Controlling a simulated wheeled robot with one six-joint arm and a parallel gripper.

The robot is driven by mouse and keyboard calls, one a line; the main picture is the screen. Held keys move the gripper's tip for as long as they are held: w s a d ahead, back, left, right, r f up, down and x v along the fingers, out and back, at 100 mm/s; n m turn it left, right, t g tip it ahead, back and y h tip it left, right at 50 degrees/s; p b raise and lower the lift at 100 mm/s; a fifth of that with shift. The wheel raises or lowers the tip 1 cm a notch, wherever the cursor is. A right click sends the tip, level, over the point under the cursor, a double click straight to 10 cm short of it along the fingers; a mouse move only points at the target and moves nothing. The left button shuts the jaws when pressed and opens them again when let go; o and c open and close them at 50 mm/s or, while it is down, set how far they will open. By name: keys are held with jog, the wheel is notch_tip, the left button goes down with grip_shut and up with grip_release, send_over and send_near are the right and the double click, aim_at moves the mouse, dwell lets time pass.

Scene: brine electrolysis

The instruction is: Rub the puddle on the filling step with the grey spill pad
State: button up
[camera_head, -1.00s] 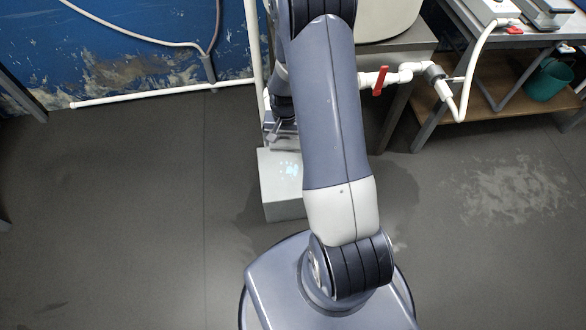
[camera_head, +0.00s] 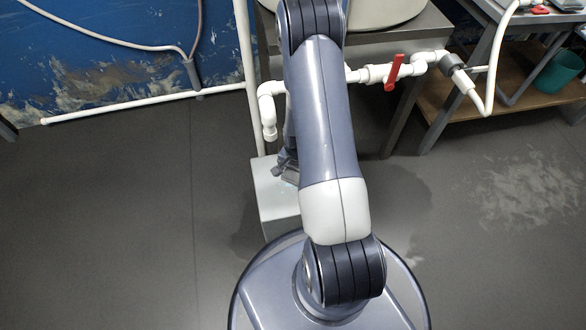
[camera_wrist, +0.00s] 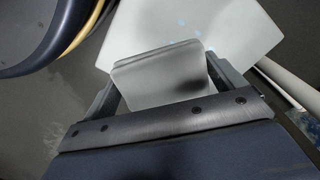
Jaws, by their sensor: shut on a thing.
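The filling step (camera_head: 280,211) is a pale grey-white block on the floor, partly behind my arm; its top also shows in the wrist view (camera_wrist: 245,28). The puddle (camera_wrist: 222,43) shows as small light-blue patches on the step top around the far edge of the pad. The grey spill pad (camera_wrist: 150,72) is a flat rectangular piece between my fingers. My gripper (camera_wrist: 166,85) is shut on the pad, over the step top. I cannot tell whether the pad touches the step.
A white pipe with a downturned spout (camera_head: 269,115) stands close behind the step. A red-handled valve (camera_head: 394,72) is on the pipework to the right. A metal stand (camera_head: 425,45) rises behind my arm. The floor at left is clear.

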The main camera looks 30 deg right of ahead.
jog(key=b, duration=0.4)
send_over(297, 191)
jog(key=shift+f, duration=2.95)
jog(key=shift+f+b, duration=0.8)
jog(key=shift+f, duration=0.25)
